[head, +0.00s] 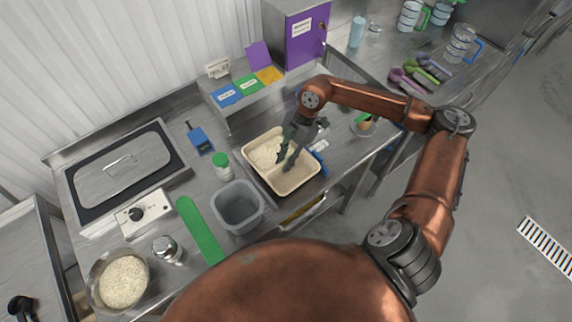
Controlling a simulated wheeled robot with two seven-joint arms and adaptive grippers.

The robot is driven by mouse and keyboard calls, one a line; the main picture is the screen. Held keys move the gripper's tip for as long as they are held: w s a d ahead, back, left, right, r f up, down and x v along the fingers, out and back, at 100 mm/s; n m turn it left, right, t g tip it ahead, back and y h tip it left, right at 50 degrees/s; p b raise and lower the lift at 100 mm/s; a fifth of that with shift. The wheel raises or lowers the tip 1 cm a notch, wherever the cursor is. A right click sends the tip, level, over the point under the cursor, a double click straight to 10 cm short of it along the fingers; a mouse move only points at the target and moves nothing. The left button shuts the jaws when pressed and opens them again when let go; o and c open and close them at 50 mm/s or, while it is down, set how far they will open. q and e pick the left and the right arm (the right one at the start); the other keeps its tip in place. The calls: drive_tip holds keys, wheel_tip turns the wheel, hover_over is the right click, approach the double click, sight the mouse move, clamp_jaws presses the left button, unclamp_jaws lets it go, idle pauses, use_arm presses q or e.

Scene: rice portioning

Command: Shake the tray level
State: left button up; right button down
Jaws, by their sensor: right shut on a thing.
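The cream rectangular tray (296,185) stands on the steel counter near its front edge. White rice (264,154) lies mostly in its left part, with a barer floor toward the right and front. My right gripper (285,161) comes down over the tray from the far right side, its dark fingers over the tray's interior. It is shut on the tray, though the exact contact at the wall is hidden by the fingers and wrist. My left gripper is not in view.
A grey tub (238,206), a green-lidded jar (221,165) and a green strip (200,229) stand left of the tray. A bowl of rice (123,281) is at lower left. A blue item (318,158) lies close to the tray's right. A shelf with coloured cards (249,84) is behind.

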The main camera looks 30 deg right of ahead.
drive_tip(key=shift+w+d, duration=0.2)
drive_tip(key=shift+w, duration=0.25)
drive_tip(key=shift+f, duration=0.15)
drive_tip(key=shift+w+f+m, duration=0.1)
drive_tip(key=shift+f+m, duration=0.2)
drive_tip(key=shift+f, duration=0.3)
drive_tip(key=shift+f, duration=0.15)
drive_tip(key=shift+f, duration=0.2)
drive_tip(key=c, duration=1.7)
unclamp_jaws()
drive_tip(key=v, duration=1.2)
drive_tip(key=shift+s, duration=0.2)
